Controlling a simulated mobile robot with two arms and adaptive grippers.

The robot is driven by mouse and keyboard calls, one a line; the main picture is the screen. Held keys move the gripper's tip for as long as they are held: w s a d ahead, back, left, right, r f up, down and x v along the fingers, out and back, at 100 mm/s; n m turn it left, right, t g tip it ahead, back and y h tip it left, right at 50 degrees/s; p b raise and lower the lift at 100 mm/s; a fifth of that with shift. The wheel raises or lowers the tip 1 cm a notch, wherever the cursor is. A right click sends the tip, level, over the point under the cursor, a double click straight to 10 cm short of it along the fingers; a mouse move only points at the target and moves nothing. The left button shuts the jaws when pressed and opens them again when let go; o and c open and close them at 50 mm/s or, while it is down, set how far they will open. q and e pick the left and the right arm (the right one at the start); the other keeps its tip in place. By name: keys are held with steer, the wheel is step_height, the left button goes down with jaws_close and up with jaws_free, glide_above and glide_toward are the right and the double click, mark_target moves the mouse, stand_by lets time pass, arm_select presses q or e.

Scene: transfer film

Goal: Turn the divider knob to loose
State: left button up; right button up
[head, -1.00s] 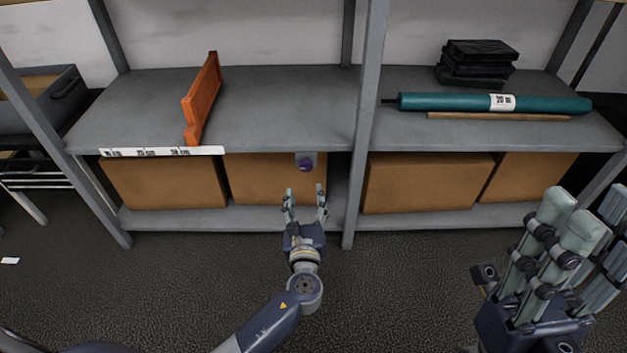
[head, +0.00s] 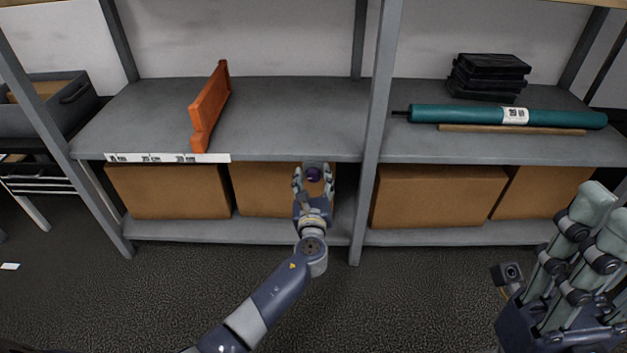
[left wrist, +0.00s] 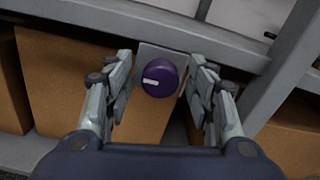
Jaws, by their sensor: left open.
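The divider knob (head: 314,173) is a round purple knob on a small grey plate under the front edge of the shelf. In the left wrist view the knob (left wrist: 159,79) shows a white pointer mark toward the left. My left gripper (head: 313,178) is open, with its fingers on either side of the knob; in the left wrist view the fingers (left wrist: 160,88) seem apart from it. The orange divider (head: 210,106) stands on the shelf to the left. My right gripper (head: 590,235) is at the lower right, away from the shelf, its fingers apart with nothing between them.
Cardboard boxes (head: 168,190) fill the lower shelf behind and beside the knob. A grey upright post (head: 375,130) stands just right of my left gripper. A teal roll (head: 455,114) and black cases (head: 488,75) lie on the right shelf. A label strip (head: 167,158) runs along the left shelf edge.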

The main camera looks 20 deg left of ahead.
arm_select(q)
steer(key=c, duration=1.1)
steer(key=shift+o, duration=0.2)
